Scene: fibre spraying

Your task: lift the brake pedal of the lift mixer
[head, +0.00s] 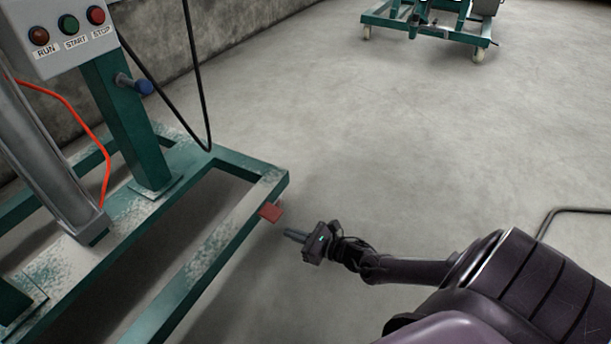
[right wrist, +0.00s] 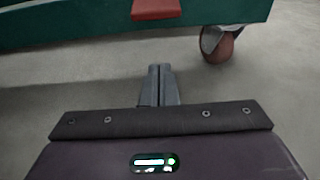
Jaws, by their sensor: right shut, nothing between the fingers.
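The brake pedal (head: 271,212) is a small red plate sticking out from the near right side of the lift mixer's green base frame (head: 277,178). It also shows at the top of the right wrist view (right wrist: 156,8), just beyond my fingers. My right gripper (head: 286,234) is shut and empty. Its fingertips point toward the pedal and stay a short gap from it, on its right and nearer side. In the right wrist view the closed fingers (right wrist: 159,72) sit below the pedal in the picture. My left gripper is not in view.
A control box (head: 68,33) with RUN, START and STOP buttons stands on a green post. A black cable (head: 205,110) hangs beside it. A caster wheel (right wrist: 218,45) is right of the pedal. Another wheeled green frame (head: 430,25) stands far back. The floor between is clear.

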